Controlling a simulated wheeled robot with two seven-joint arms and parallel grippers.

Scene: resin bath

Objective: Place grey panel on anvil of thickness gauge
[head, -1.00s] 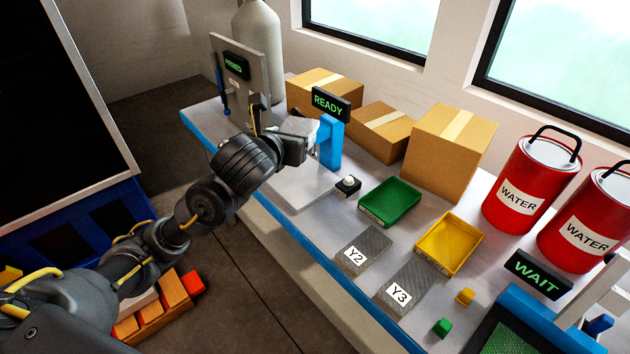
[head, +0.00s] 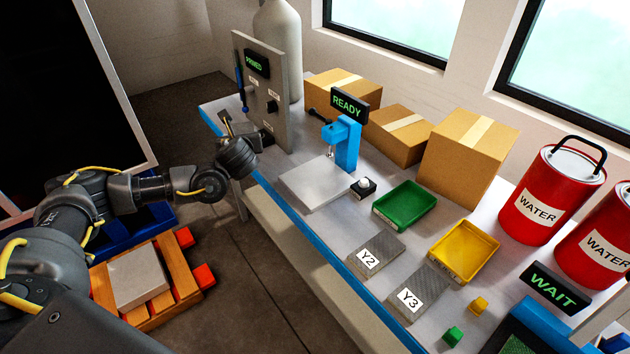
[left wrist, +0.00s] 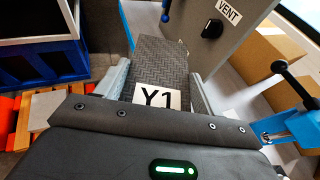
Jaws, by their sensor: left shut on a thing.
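A grey textured panel labelled Y1 (left wrist: 165,62) is held in my left gripper (left wrist: 158,84), between its two fingers. In the head view the left wrist is at the table's left edge, in front of the upright board; the held panel is mostly hidden there. The thickness gauge (head: 348,145) is a blue post with a READY sign, standing to the right of my left gripper. Its pale base plate (head: 312,187) is bare and nothing lies under the probe. Two other grey panels, Y2 (head: 382,246) and Y3 (head: 428,283), lie on the table. My right gripper is out of view.
The upright board (head: 278,112) with a PRIMED display and a VENT knob stands close to my left gripper. A green tray (head: 404,222), a yellow tray (head: 492,252), cardboard boxes (head: 470,150) and red water cans (head: 545,190) fill the right side.

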